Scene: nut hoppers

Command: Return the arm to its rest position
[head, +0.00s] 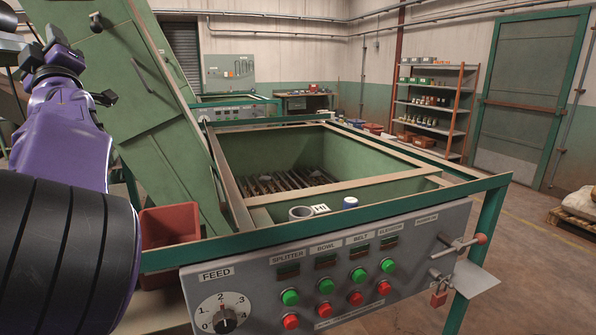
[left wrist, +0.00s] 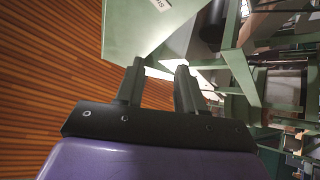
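My left arm (head: 68,130), purple with a black ribbed sleeve, is raised along the left side of the head view. In the left wrist view my left gripper (left wrist: 158,72) has its two dark fingers apart with nothing between them. Beyond the fingertips is pale green machine framing; I cannot tell the exact distance. In the head view the fingers cannot be made out clearly. My right arm and right gripper are in neither view.
A green hopper (head: 262,150) with a slatted bottom stands ahead, behind a grey control panel (head: 250,287). A green inclined chute (head: 150,120) rises close to my left arm. A red bin (head: 168,222) sits below it. Free floor lies at right.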

